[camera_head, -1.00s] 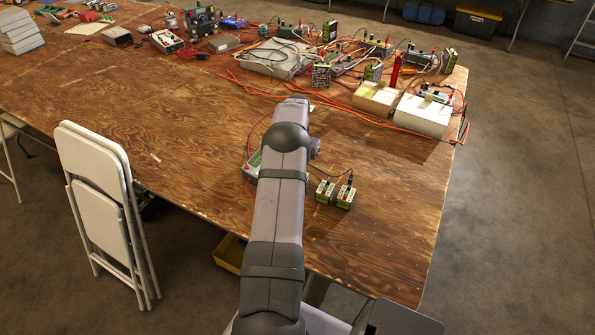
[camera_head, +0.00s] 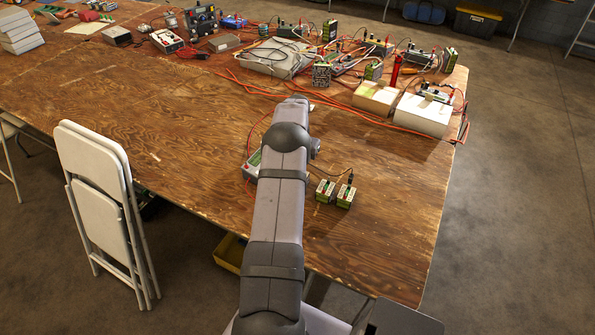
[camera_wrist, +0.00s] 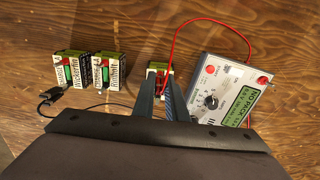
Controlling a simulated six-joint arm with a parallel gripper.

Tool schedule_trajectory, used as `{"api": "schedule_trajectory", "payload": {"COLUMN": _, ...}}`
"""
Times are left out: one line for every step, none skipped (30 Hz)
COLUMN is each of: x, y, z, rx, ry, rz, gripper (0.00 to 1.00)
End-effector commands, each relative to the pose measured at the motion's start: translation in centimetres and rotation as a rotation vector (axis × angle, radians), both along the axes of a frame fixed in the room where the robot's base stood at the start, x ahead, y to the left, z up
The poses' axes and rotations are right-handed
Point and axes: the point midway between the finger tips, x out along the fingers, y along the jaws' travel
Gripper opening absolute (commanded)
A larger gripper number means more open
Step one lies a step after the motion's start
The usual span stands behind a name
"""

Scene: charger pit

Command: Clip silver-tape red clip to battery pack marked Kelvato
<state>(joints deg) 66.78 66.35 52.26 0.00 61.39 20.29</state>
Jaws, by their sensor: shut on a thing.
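My gripper (camera_wrist: 159,84) is shut on a small red clip (camera_wrist: 160,76), mostly hidden between the fingers. A red lead arcs from near it to the charger. Directly beyond the fingertips is a green-and-white battery pack (camera_wrist: 157,66), partly covered; its label is hidden. I cannot tell whether the clip touches it. Two more packs, a left one (camera_wrist: 69,69) and a middle one (camera_wrist: 108,69), stand to the left; their labels are too small to read surely. They also show in the head view, where my arm hides the gripper. Silver tape cannot be made out.
A grey charger (camera_wrist: 225,88) with a dial and a green display reading "NO PACK" lies right of my gripper. A black clip (camera_wrist: 62,93) on a dark cable is by the left pack. Bare wooden table (camera_head: 390,215) lies right of the packs.

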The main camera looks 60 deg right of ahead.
Motion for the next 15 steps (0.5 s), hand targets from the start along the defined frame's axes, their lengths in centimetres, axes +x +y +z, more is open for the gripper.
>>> {"api": "schedule_trajectory", "payload": {"x": 0.0, "y": 0.0, "z": -0.03, "rx": 0.0, "ry": 0.0, "rz": 0.0, "gripper": 0.0}}
{"api": "schedule_trajectory", "payload": {"x": 0.0, "y": 0.0, "z": -0.02, "rx": 0.0, "ry": 0.0, "rz": 0.0, "gripper": 0.0}}
{"api": "schedule_trajectory", "payload": {"x": 0.0, "y": 0.0, "z": -0.01, "rx": 0.0, "ry": 0.0, "rz": 0.0, "gripper": 0.0}}
{"api": "schedule_trajectory", "payload": {"x": 0.0, "y": 0.0, "z": 0.0, "rx": 0.0, "ry": 0.0, "rz": 0.0, "gripper": 0.0}}
{"api": "schedule_trajectory", "payload": {"x": 0.0, "y": 0.0, "z": 0.0, "rx": 0.0, "ry": 0.0, "rz": 0.0, "gripper": 0.0}}
{"api": "schedule_trajectory", "payload": {"x": 0.0, "y": 0.0, "z": 0.0, "rx": 0.0, "ry": 0.0, "rz": 0.0, "gripper": 0.0}}
{"api": "schedule_trajectory", "payload": {"x": 0.0, "y": 0.0, "z": 0.0, "rx": 0.0, "ry": 0.0, "rz": 0.0, "gripper": 0.0}}
{"api": "schedule_trajectory", "payload": {"x": 0.0, "y": 0.0, "z": 0.0, "rx": 0.0, "ry": 0.0, "rz": 0.0, "gripper": 0.0}}
{"api": "schedule_trajectory", "payload": {"x": 0.0, "y": 0.0, "z": 0.0, "rx": 0.0, "ry": 0.0, "rz": 0.0, "gripper": 0.0}}
{"api": "schedule_trajectory", "payload": {"x": 0.0, "y": 0.0, "z": 0.0, "rx": 0.0, "ry": 0.0, "rz": 0.0, "gripper": 0.14}}
{"api": "schedule_trajectory", "payload": {"x": 0.0, "y": 0.0, "z": 0.0, "rx": 0.0, "ry": 0.0, "rz": 0.0, "gripper": 0.22}}
{"api": "schedule_trajectory", "payload": {"x": 0.0, "y": 0.0, "z": 0.0, "rx": 0.0, "ry": 0.0, "rz": 0.0, "gripper": 0.31}}
{"api": "schedule_trajectory", "payload": {"x": 0.0, "y": 0.0, "z": 0.0, "rx": 0.0, "ry": 0.0, "rz": 0.0, "gripper": 0.34}}
{"api": "schedule_trajectory", "payload": {"x": 0.0, "y": 0.0, "z": 0.0, "rx": 0.0, "ry": 0.0, "rz": 0.0, "gripper": 0.34}}
{"api": "schedule_trajectory", "payload": {"x": 0.0, "y": 0.0, "z": 0.0, "rx": 0.0, "ry": 0.0, "rz": 0.0, "gripper": 0.34}}
